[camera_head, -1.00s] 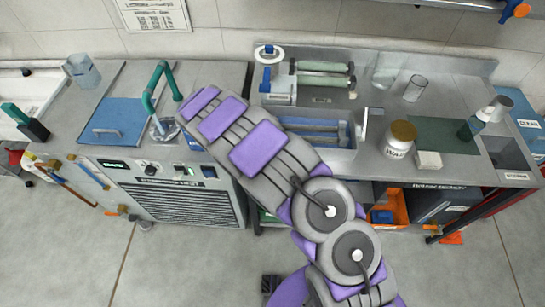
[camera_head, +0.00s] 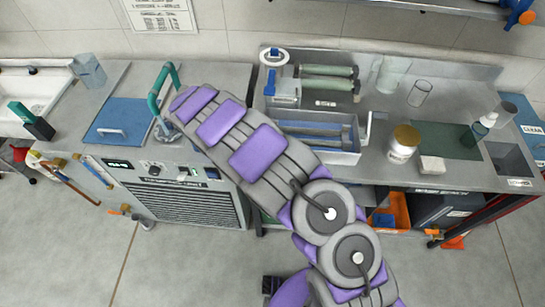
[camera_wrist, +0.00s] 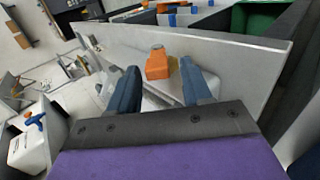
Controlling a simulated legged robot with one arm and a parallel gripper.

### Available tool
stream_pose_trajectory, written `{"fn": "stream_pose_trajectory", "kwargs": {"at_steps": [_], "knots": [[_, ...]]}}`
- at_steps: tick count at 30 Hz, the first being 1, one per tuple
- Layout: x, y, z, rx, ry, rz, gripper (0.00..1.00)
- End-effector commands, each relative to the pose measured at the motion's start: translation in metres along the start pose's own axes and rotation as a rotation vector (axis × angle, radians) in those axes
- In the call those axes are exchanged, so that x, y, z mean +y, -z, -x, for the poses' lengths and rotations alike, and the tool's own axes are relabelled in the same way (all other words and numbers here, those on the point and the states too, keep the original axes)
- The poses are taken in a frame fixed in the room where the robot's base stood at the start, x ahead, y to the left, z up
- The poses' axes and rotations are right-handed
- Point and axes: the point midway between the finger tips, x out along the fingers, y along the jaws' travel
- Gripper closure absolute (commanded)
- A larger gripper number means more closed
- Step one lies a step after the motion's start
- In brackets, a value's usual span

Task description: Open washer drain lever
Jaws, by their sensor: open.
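An orange handle-like piece (camera_wrist: 157,66) with a round grey top shows in the wrist view, between the fingertips, in front of a pale metal panel. It may be the drain lever; I cannot tell for sure. My gripper (camera_wrist: 160,72) has two dark blue fingers standing apart on either side of the orange piece. No contact with it is visible. In the head view my arm reaches to the upper left over the counter's front, and the gripper is not seen there. Small orange handles (camera_head: 118,212) show low on the left front of the grilled cabinet (camera_head: 190,203).
The steel counter holds a green pipe (camera_head: 160,90), a blue lid (camera_head: 118,121), a roller unit (camera_head: 328,78) and a gold-lidded jar (camera_head: 404,142). A blue-handled valve (camera_wrist: 35,120) stands left in the wrist view. The floor (camera_head: 70,260) in front is clear.

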Motion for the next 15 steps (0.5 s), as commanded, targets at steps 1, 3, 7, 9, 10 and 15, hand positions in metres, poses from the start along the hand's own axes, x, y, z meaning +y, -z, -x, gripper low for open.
{"fn": "stream_pose_trajectory", "kwargs": {"at_steps": [1, 3, 7, 9, 10, 15], "knots": [[0.000, 0.000, 0.013, 0.003, 0.003, 0.000, 0.51], [-0.001, 0.001, 0.026, 0.004, 0.004, 0.000, 0.51], [-0.001, 0.001, 0.049, 0.004, 0.004, 0.000, 0.51], [-0.001, 0.001, 0.059, 0.002, 0.002, 0.001, 0.51], [-0.001, 0.000, 0.064, 0.001, 0.001, 0.001, 0.51], [-0.002, 0.000, 0.087, -0.001, 0.000, 0.002, 0.51]]}}
